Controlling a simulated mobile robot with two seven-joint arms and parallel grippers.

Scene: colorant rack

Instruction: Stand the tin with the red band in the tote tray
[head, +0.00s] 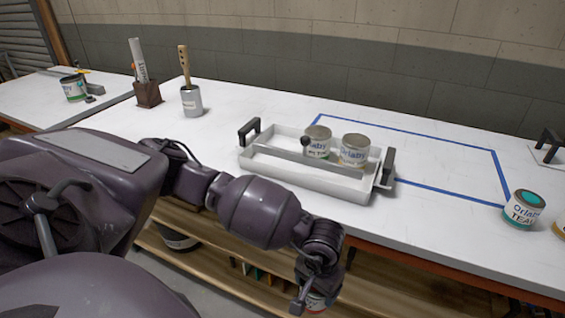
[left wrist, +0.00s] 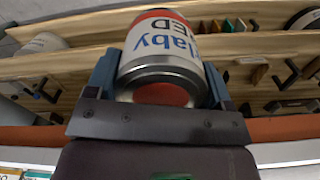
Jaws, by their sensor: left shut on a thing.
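The tin with the red band (left wrist: 165,55) is between the fingers of my left gripper (left wrist: 160,85), which is shut on it. The left wrist view shows its red-centred end and a white label with blue lettering. In the head view the tin (head: 316,302) is partly hidden by my left gripper (head: 318,284), low in front of the bench edge, over the lower shelf. The white tote tray (head: 310,180) with dark end handles lies on the bench, beyond and above the gripper in the picture. My right gripper is not in view.
Two tins, one with a green band (head: 317,150) and one pale (head: 354,150), stand in the tray's right part; its left part looks free. A blue tape outline (head: 430,140) lies behind. A teal-topped tin (head: 523,208) stands at right, a brush pot (head: 191,101) at left.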

